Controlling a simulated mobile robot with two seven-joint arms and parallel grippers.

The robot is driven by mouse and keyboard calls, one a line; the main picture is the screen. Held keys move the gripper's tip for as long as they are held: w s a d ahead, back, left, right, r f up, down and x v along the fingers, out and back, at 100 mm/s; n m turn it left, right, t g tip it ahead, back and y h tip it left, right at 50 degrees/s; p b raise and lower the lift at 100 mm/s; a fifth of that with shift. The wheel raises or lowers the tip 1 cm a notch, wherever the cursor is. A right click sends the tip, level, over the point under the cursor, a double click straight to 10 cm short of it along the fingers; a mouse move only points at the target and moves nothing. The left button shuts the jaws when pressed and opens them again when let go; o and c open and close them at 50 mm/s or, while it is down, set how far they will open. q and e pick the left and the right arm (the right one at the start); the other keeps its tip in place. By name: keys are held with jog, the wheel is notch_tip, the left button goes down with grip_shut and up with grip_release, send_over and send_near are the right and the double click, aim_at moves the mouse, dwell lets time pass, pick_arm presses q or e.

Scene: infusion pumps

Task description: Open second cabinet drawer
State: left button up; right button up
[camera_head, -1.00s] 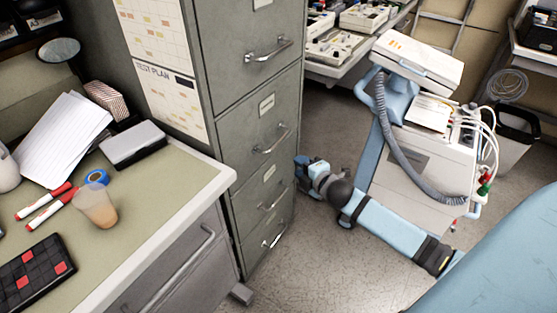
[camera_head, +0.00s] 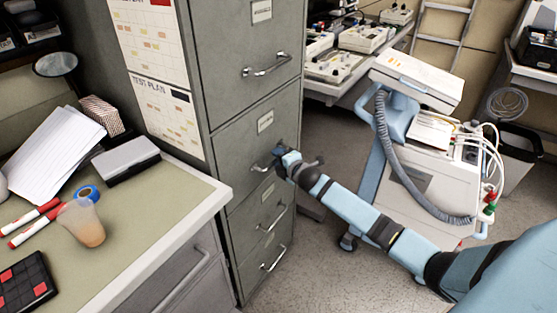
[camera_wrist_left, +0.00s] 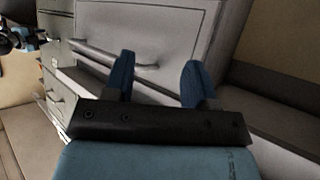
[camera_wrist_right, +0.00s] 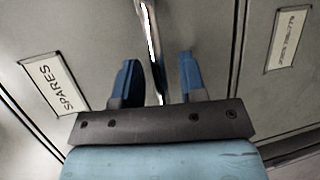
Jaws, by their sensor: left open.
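The grey filing cabinet (camera_head: 245,90) stands left of centre in the head view, its drawers shut. The second drawer (camera_head: 232,141) from the top has a label and a metal bar handle (camera_head: 258,167). My right gripper (camera_head: 280,153) is at this handle's right end and partly hides it. In the right wrist view, the open fingers (camera_wrist_right: 157,82) stand on either side of the shiny handle (camera_wrist_right: 153,45), with gaps showing. My left gripper (camera_wrist_left: 155,80) is out of the head view. Its wrist view shows it open and empty, before a pale drawer front with a bar handle (camera_wrist_left: 100,54).
A desk (camera_head: 140,205) with a cup (camera_head: 82,222), markers and papers stands left of the cabinet. A wheeled medical machine (camera_head: 430,170) stands to the right, behind my right arm. A bin (camera_head: 515,155) is at the far right. Open floor lies before the cabinet.

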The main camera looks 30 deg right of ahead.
jog(key=shift+w, duration=0.35)
grip_shut()
jog(key=shift+s, duration=0.1)
